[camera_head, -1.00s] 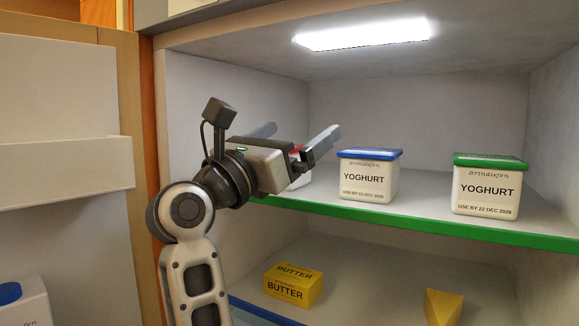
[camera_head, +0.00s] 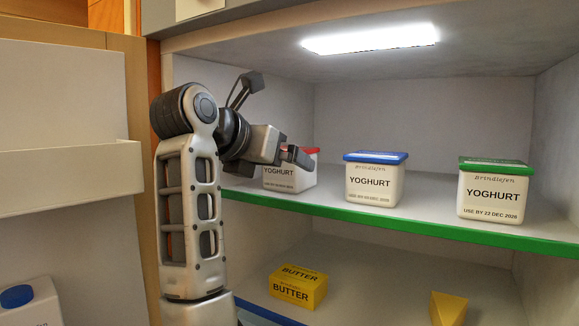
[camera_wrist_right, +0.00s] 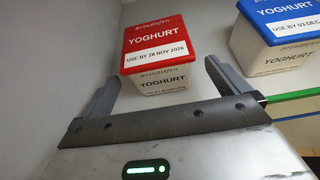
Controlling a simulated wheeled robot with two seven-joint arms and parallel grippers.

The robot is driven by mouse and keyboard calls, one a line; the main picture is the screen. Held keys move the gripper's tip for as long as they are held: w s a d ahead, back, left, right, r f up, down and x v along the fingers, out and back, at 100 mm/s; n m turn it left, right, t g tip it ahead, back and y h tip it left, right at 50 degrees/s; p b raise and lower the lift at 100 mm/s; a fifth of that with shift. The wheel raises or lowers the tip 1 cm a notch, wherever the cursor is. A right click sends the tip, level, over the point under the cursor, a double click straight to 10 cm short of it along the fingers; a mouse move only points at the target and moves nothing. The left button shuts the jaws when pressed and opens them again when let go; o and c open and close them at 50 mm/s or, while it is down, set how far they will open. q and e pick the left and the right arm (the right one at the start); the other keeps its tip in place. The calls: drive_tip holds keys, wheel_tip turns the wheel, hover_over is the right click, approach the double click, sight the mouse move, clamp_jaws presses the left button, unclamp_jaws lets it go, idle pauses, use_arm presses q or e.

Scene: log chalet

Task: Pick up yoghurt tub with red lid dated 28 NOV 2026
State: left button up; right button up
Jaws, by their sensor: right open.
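The yoghurt tub with a red lid (camera_head: 290,180) stands on the upper shelf at the left, partly hidden behind my right gripper (camera_head: 294,154). In the right wrist view this tub (camera_wrist_right: 155,45) shows its red lid with a white label reading "USE BY 28 NOV 2026". In that view my right gripper (camera_wrist_right: 162,80) is open, with one finger towards each side of the tub's near end. Nothing is held. I cannot tell whether the fingers touch it. My left gripper is not in view.
A blue-lidded yoghurt tub (camera_head: 374,182) stands to the right, and a green-lidded one (camera_head: 494,192) farther right. The shelf has a green front edge (camera_head: 400,225). A yellow butter pack (camera_head: 298,287) and a yellow wedge (camera_head: 447,308) are on the shelf below.

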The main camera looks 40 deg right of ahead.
drive_tip(key=shift+p+x, duration=0.6)
drive_tip(key=shift+x, duration=2.55)
drive_tip(key=c, duration=1.2)
drive_tip(key=shift+r, duration=0.15)
drive_tip(key=shift+c, duration=0.4)
drive_tip(key=shift+r, duration=0.1)
